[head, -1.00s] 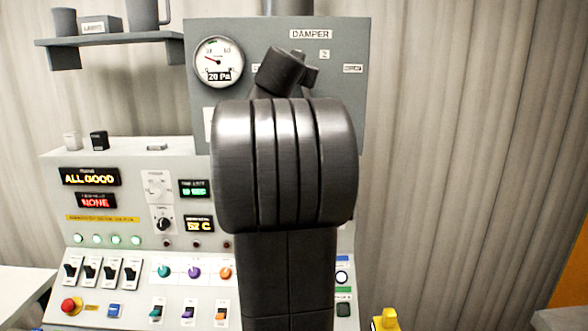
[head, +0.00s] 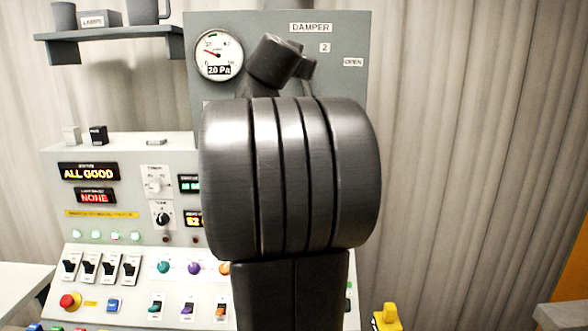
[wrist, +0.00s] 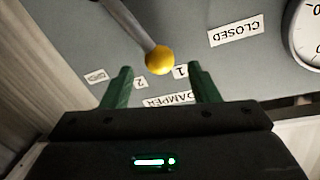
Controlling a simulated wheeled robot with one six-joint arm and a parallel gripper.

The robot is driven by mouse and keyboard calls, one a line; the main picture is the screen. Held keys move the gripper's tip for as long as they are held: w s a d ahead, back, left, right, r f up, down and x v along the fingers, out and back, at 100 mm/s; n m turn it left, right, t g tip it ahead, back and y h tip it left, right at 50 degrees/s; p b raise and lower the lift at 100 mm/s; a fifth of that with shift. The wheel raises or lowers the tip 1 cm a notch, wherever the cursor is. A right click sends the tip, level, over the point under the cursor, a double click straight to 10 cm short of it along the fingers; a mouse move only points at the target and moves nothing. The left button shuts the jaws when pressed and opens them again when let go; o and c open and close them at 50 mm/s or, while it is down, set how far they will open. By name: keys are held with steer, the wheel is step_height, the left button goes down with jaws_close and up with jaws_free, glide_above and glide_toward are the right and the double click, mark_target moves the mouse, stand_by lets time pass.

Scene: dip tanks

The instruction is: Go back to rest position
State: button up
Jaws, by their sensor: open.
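My gripper (wrist: 158,87) is open in the wrist view, its two green fingers spread apart with nothing between the tips. A lever with a yellow ball knob (wrist: 159,60) on a grey rod shows just beyond the fingertips, apart from them as far as I can tell. The knob is near the label "1" on the grey damper panel (wrist: 215,75). In the head view my own dark arm covers the middle of the damper panel (head: 350,95), so the lever and gripper are hidden there.
A control console (head: 120,285) with switches and lit displays stands at the left, below a shelf (head: 110,33) holding mugs. A round gauge (head: 219,54) is on the damper panel. A yellow object (head: 386,318) is low at the right. The corrugated wall at the right is clear.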

steer(key=s+a+b, duration=0.2)
steer(key=s+b, duration=0.1)
steer(key=s, duration=0.7)
steer(key=w+d+p, duration=0.1)
steer(key=w+p, duration=0.1)
steer(key=w, duration=0.2)
steer(key=w+d+p, duration=0.1)
steer(key=w, duration=0.4)
steer(key=w+p, duration=0.2)
steer(key=w, duration=0.3)
steer(key=shift+d+p, duration=0.3)
steer(key=shift+d, duration=0.1)
steer(key=shift+w+a+f+n, duration=0.15)
steer(key=shift+a+f+n, duration=0.05)
steer(key=shift+a+n, duration=0.1)
steer(key=shift+a+f+n, duration=0.15)
steer(key=shift+a+n, duration=0.2)
steer(key=shift+n, duration=0.05)
steer(key=shift+f, duration=0.1)
